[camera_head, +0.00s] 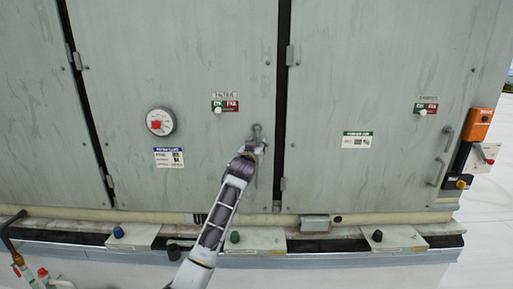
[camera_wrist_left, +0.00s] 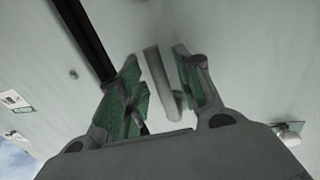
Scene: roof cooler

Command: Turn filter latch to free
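The filter latch (camera_head: 257,131) is a small grey metal handle on the pale green cabinet panel, near the panel's right edge. My left gripper (camera_head: 251,150) is right at it, and partly hides it in the head view. In the left wrist view the latch's grey bar (camera_wrist_left: 160,80) stands between the two green-padded fingers of my left gripper (camera_wrist_left: 160,88). The fingers are apart, with visible gaps on both sides of the bar. My right gripper is not in view.
A round gauge (camera_head: 160,121) and a white label (camera_head: 168,158) are on the panel left of my arm. A dark vertical seam (camera_head: 281,90) runs just right of the latch. A ledge (camera_head: 262,239) with several knobs runs along the bottom. An orange box (camera_head: 478,124) is at far right.

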